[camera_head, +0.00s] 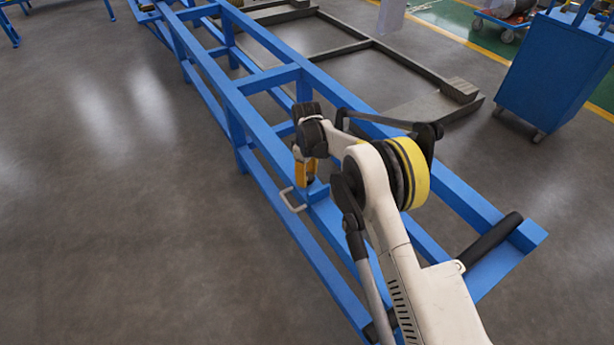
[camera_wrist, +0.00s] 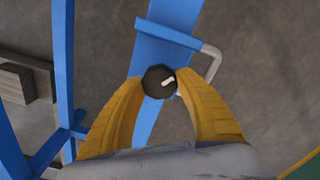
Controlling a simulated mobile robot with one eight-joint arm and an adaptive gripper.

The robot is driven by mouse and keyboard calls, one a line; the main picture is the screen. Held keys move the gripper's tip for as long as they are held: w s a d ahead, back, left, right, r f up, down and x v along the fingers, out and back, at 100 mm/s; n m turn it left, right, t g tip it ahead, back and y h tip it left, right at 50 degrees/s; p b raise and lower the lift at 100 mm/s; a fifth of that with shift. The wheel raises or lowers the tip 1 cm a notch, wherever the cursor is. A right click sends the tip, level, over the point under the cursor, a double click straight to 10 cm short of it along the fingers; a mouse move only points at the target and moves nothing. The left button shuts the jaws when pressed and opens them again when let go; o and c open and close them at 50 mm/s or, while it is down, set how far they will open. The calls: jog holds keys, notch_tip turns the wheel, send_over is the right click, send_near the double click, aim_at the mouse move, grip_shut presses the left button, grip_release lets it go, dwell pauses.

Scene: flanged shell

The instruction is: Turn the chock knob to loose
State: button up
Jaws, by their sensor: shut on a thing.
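The chock knob (camera_wrist: 160,81) is a dark, many-sided knob with a small pale mark on its top. In the wrist view it sits on a blue crossbar between the yellow fingers of my gripper (camera_wrist: 158,88), which is shut on it. In the head view my gripper (camera_head: 305,178) reaches down to the blue frame, and the knob is hidden behind the fingers and arm. The direction of the pale mark shows, but no label beside it can be read.
A long blue steel frame (camera_head: 270,78) runs across the head view. A pale bent handle (camera_head: 290,201) sticks out beside my gripper and also shows in the wrist view (camera_wrist: 213,62). A dark roller (camera_head: 490,241) lies across the near end. A blue cart (camera_head: 553,75) stands at right.

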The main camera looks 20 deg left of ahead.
jog(key=shift+n, duration=1.5)
jog(key=o, duration=0.9)
jog(key=shift+a, duration=0.1)
notch_tip(320, 180, up, 12)
